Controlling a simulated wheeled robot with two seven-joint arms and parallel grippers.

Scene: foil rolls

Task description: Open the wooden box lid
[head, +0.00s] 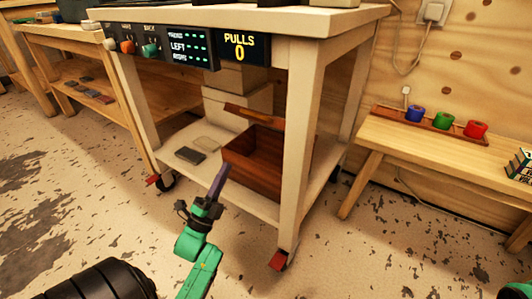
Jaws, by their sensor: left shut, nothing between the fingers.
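The wooden box (258,172) is reddish brown and stands on the lower shelf of the white wheeled bench. A lighter brown board (254,114), which looks like its lid, shows as a slanted strip above the box's back. The box's inner walls seem to show below it. The bench's front leg covers part of the box's right side. My left gripper (220,172) is shut and empty, its fingertips pointing up beside the box's front left corner. I cannot tell whether they touch it. My right gripper is out of view.
The white bench (288,217) has a front leg right of the box and a top overhanging it. A dark flat item (190,155) lies left of the box. Foil rolls (443,120) stand on a wooden side table (400,143). The floor in front is clear.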

